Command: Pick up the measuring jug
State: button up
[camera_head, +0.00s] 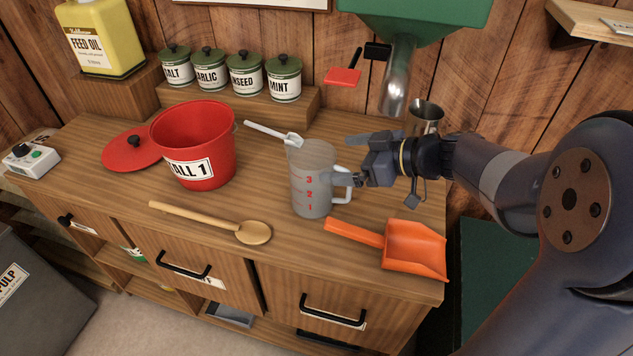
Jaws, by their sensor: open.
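The measuring jug (311,186) is a clear, greyish jug with red numbers 1, 2 and 3 on its side. It stands upright on the wooden cabinet top, with its handle on the right. My gripper (355,181) reaches in from the right, with its fingertips at the jug's handle. The gripper is open. I cannot tell whether the fingers touch the handle or lie on both sides of it.
A red bucket (192,147) stands left of the jug, beside its red lid (131,151). A wooden spoon (209,221) lies in front, an orange scoop (415,249) front right. A white scoop (273,133) lies behind the jug. A metal spout (397,85) hangs above a metal cup (424,117).

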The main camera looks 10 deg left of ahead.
jog(key=shift+s+f+p+x, duration=0.15)
jog(key=shift+p+x, duration=0.2)
jog(key=shift+x, duration=1.05)
jog(key=shift+s+f+p+x, duration=0.15)
jog(key=shift+p+x, duration=0.2)
jog(key=shift+x, duration=1)
jog(key=shift+c, duration=0.2)
jog(key=c, duration=1.1)
